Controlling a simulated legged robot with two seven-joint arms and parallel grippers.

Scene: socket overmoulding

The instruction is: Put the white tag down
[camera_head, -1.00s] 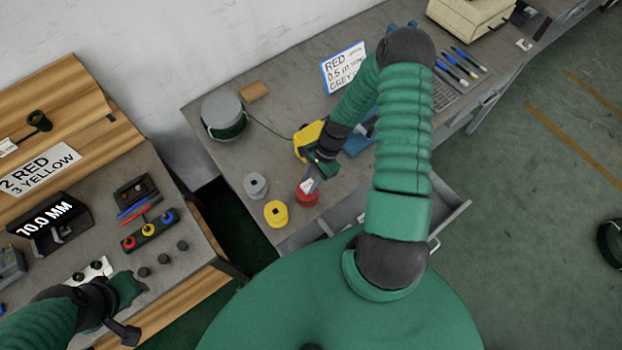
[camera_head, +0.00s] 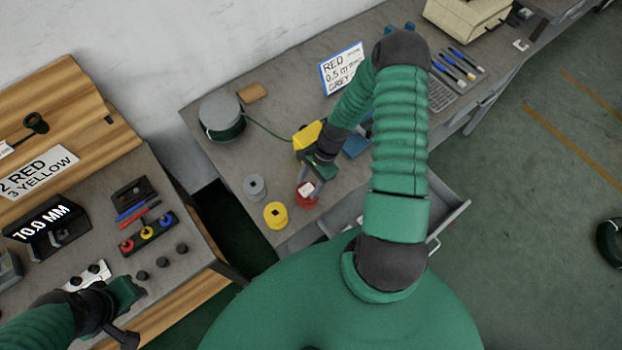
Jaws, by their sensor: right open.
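The small white tag (camera_head: 306,188) lies on top of the red spool (camera_head: 305,200) on the grey bench. My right gripper (camera_head: 314,178) is open just above and beside the tag, with its grey fingers near the tag's edge. Whether a finger still touches the tag is too small to tell. My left gripper (camera_head: 126,312) hangs over the front of the left workbench; its jaws cannot be made out clearly.
A yellow spool (camera_head: 276,215) and a grey spool (camera_head: 255,187) stand left of the red one. A yellow block-like item (camera_head: 306,136) sits behind my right gripper. A green cable reel (camera_head: 222,117) stands further back. An open drawer (camera_head: 453,215) juts out at right.

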